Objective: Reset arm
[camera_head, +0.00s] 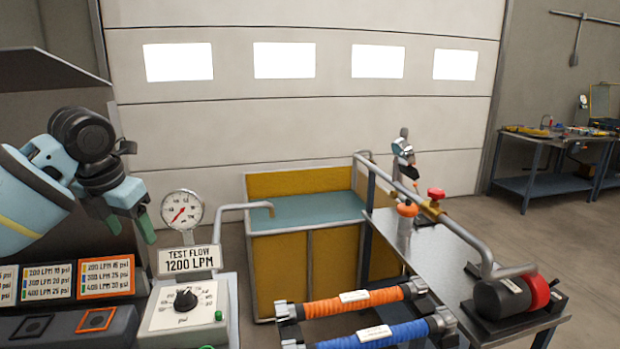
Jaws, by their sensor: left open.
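My left arm comes in from the left edge, with a light blue and black wrist. My left gripper (133,226) hangs at its end with green-tipped fingers pointing down. It is open, and nothing shows between its fingers. It is in front of the garage door, left of the round pressure gauge (182,210). It appears above the panel of pressure cards, and I cannot tell its exact height. My right gripper is not in view.
A control box with a black dial (185,299) stands below the TEST FLOW sign (189,260). An orange hose (350,303) and a blue hose (372,338) lie at the front. A yellow-sided tank (281,275) and a metal bench (440,250) with pipes stand beyond.

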